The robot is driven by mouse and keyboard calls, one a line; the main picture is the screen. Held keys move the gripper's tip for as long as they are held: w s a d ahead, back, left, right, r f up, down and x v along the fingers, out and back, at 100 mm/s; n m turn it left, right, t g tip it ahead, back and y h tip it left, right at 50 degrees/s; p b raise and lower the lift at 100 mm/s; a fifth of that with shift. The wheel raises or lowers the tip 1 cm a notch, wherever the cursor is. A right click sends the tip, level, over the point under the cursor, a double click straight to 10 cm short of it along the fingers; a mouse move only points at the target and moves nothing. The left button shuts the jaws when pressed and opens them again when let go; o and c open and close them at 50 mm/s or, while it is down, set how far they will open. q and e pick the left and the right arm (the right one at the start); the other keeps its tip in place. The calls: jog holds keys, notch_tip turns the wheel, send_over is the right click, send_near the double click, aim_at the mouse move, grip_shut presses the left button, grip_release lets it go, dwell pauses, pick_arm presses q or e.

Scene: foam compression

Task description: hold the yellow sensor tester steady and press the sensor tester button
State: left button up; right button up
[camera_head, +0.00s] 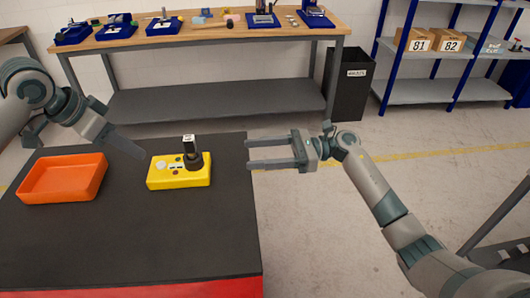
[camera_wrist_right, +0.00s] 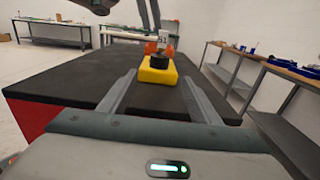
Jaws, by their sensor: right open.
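The yellow sensor tester (camera_head: 180,180) lies on the dark table, with a black upright part and a white label on its right side. Small round spots, one red, show on its top; I cannot tell which is the button. It also shows in the right wrist view (camera_wrist_right: 157,76). My left gripper (camera_head: 140,153) is just left of and above the tester, apart from it; its two fingers look parted in the right wrist view (camera_wrist_right: 150,15). My right gripper (camera_head: 250,154) is open and empty, to the right of the tester, fingers pointing at it.
An orange tray (camera_head: 62,178) lies left of the tester, empty. The dark table top (camera_head: 130,245) is clear in front. A wooden workbench (camera_head: 215,32) with blue holders stands behind, a black bin (camera_head: 347,90) beside it. Shelves (camera_head: 420,90) stand at the back right.

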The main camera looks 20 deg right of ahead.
aim_at(199, 157)
jog(key=w+a, duration=0.1)
jog(key=a, duration=0.9)
jog(key=w+a, duration=0.1)
jog(key=a, duration=0.4)
jog(key=shift+w, duration=0.35)
jog(key=c, duration=1.4)
pick_arm(q)
grip_shut()
pick_arm(e)
grip_shut()
